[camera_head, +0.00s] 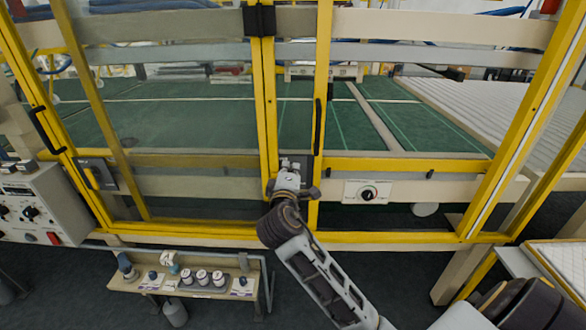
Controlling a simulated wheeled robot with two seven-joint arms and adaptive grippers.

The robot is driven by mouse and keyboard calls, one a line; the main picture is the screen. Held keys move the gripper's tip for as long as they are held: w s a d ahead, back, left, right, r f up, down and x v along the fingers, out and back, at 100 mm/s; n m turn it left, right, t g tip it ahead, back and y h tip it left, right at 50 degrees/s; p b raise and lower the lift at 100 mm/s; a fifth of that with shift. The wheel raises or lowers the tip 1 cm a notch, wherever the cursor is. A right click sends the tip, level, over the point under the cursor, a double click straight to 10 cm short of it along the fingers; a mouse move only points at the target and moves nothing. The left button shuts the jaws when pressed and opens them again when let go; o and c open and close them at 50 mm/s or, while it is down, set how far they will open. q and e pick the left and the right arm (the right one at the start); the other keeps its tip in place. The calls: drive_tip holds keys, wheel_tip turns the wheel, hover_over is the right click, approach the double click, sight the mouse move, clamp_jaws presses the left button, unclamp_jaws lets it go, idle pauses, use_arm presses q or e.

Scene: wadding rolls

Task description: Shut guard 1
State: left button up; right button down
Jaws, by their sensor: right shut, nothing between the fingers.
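Yellow-framed clear guard panels stand across the view in front of a machine with a green bed. The right guard panel (418,166) has a black vertical handle (318,125) on its left upright. The left guard panel (190,158) ends at a yellow upright (266,110), with a strip between the two uprights. I cannot tell which panel is guard 1; no number is readable. My right gripper (289,170) is shut and empty, low in front of this strip, below the handle and apart from it in the picture. Contact with the frame cannot be told. My left gripper is out of view.
A small bench (190,287) with spools and bottles stands low at the left front. A grey control box (40,205) is at the far left. A quilted white sheet (500,105) lies at the right.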

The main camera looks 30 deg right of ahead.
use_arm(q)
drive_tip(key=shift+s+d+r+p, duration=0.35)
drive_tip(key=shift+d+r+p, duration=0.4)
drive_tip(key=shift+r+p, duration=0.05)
use_arm(e)
drive_tip(key=w+d+f, duration=0.1)
drive_tip(key=w+d, duration=0.5)
drive_tip(key=d, duration=0.2)
drive_tip(key=shift+d, duration=0.35)
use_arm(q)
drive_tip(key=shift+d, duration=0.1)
use_arm(e)
drive_tip(key=shift+s+d+f, duration=0.1)
